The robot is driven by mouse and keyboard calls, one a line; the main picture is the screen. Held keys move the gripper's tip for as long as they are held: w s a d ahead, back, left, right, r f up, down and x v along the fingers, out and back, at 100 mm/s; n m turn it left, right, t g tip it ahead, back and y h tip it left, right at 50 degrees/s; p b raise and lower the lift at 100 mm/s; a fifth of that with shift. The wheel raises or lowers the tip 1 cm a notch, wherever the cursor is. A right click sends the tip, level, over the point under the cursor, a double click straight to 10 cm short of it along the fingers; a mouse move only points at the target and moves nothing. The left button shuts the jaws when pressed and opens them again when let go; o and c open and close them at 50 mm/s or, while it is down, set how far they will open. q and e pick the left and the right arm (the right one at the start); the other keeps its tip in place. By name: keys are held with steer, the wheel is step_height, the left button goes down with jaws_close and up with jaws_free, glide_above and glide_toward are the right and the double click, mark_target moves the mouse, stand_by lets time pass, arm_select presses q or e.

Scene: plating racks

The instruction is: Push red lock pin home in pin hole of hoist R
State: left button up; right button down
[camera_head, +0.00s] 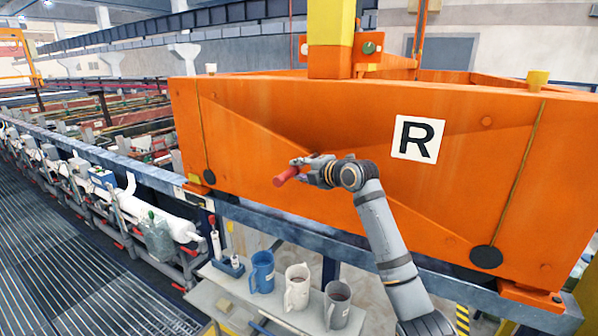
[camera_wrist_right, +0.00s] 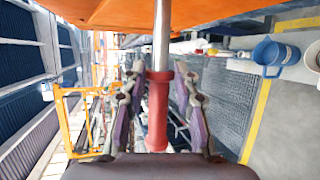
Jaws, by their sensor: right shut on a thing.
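The orange hoist (camera_head: 330,140) with the letter R on a white plate (camera_head: 417,139) fills the right half of the head view. My right gripper (camera_head: 303,173) is in front of its orange face, shut on the red lock pin (camera_head: 284,178). The pin's red end sticks out to the left of the fingers. In the right wrist view the red pin grip (camera_wrist_right: 157,110) is between my two fingers (camera_wrist_right: 160,112), and its bright metal shaft (camera_wrist_right: 162,35) runs up across the orange underside. The pin hole is not visible, and I cannot tell whether the shaft touches the hoist. My left gripper is out of view.
Below the hoist, a shelf (camera_head: 215,287) carries a blue jug (camera_head: 262,272), a white jug (camera_head: 297,287), a grey jug (camera_head: 337,306) and a small blue stand (camera_head: 228,266). A blue-grey rail (camera_head: 270,222) runs under the hoist. Grated floor (camera_head: 70,270) is at left.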

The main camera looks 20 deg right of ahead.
steer(key=shift+w+d+r+p, duration=0.1)
steer(key=shift+w+d, duration=0.9)
steer(key=shift+d, duration=0.3)
steer(key=shift+w+d+p, duration=0.15)
steer(key=shift+w+d, duration=0.8)
steer(key=shift+d, duration=0.3)
steer(key=shift+w+d+r+p, duration=0.1)
steer(key=shift+w+d, duration=0.9)
steer(key=shift+d, duration=0.3)
steer(key=c, duration=1)
jaws_free()
steer(key=shift+o, duration=0.3)
steer(key=shift+f, duration=0.25)
glide_toward(312, 158)
steer(key=v, duration=0.3)
steer(key=shift+s, duration=0.4)
